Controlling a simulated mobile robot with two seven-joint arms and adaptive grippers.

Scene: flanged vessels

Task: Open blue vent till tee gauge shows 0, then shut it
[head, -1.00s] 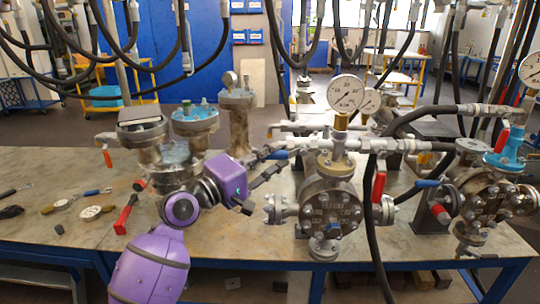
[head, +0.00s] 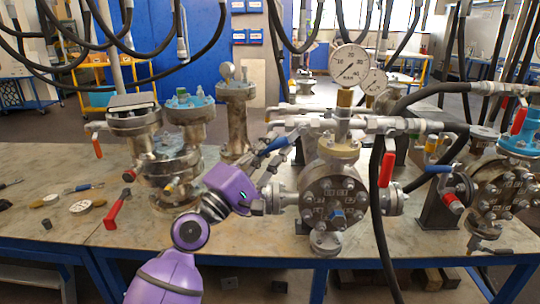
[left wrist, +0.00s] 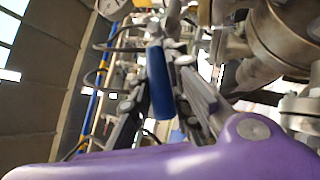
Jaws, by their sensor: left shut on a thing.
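The blue vent handle (head: 274,146) sits at the left end of the horizontal tee piping above the front middle flanged vessel (head: 330,197). My left gripper (head: 262,153) is shut on this handle. In the left wrist view the blue handle (left wrist: 159,82) lies between the two fingers (left wrist: 165,105), which partly hide its surroundings. The round white tee gauge (head: 350,66) stands upright above the piping. Its needle is too small to read surely. My right gripper is not in view.
A red-handled valve (head: 388,168) and a black hose (head: 378,215) hang just right of the middle vessel. Another flanged vessel (head: 503,190) stands at the right. A red handle (head: 118,208) and loose parts lie on the left of the table. Black hoses hang overhead.

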